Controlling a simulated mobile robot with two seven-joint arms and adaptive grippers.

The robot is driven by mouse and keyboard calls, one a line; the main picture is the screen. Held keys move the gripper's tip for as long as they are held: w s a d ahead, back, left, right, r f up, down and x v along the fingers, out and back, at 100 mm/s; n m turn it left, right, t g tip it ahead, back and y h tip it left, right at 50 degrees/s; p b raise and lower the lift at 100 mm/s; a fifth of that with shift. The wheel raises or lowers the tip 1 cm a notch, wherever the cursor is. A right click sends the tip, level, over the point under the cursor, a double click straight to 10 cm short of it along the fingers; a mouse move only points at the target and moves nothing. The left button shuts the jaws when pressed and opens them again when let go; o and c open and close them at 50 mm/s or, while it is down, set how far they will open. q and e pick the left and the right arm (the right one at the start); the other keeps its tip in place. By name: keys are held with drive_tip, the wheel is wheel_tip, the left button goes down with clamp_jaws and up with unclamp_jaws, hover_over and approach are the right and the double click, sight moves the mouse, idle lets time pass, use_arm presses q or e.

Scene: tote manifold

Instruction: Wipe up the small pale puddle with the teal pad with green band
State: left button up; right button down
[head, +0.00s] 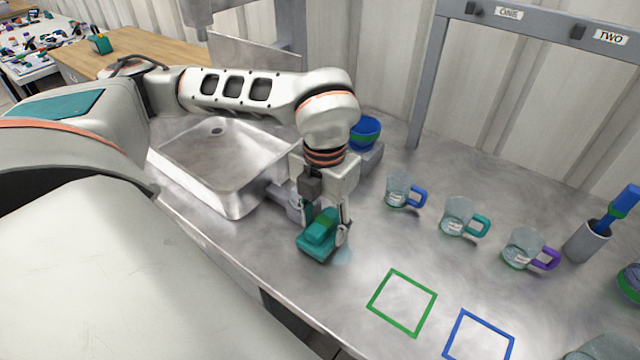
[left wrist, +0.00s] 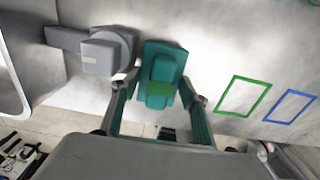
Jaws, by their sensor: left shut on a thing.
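The teal pad with green band (head: 316,243) is in my left gripper (head: 324,226), above or on the metal counter near its front edge. The gripper points down, with one finger on each side of the pad's raised grip. In the left wrist view the pad (left wrist: 164,57) sits between the fingers of the left gripper (left wrist: 158,90), its green band facing the camera. The small pale puddle (head: 343,257) shows just right of the pad, partly hidden by it and the finger. I cannot tell whether the pad touches the counter. My right gripper is out of view.
A metal sink (head: 178,172) lies left, with a grey fixture (left wrist: 103,50) beside the pad. A blue bowl (head: 364,134) stands behind. Mugs with blue (head: 398,190), teal (head: 456,217) and purple (head: 522,248) handles stand right. Green (head: 402,302) and blue (head: 478,337) outlines mark the counter.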

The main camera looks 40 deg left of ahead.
use_arm(q)
drive_tip(key=shift+d+f, duration=0.1)
drive_tip(key=shift+d, duration=0.1)
drive_tip(key=shift+d+f, duration=0.15)
drive_tip(key=shift+d, duration=0.9)
drive_tip(key=shift+w+d+f+b, duration=0.15)
drive_tip(key=shift+d+b, duration=0.15)
drive_tip(key=shift+d, duration=1)
drive_tip(key=shift+d+f+b, duration=0.1)
drive_tip(key=shift+d+b, duration=0.2)
drive_tip(key=shift+d, duration=1)
drive_tip(key=shift+r, duration=0.1)
wheel_tip(320, 180, up, 6)
drive_tip(key=p, duration=0.3)
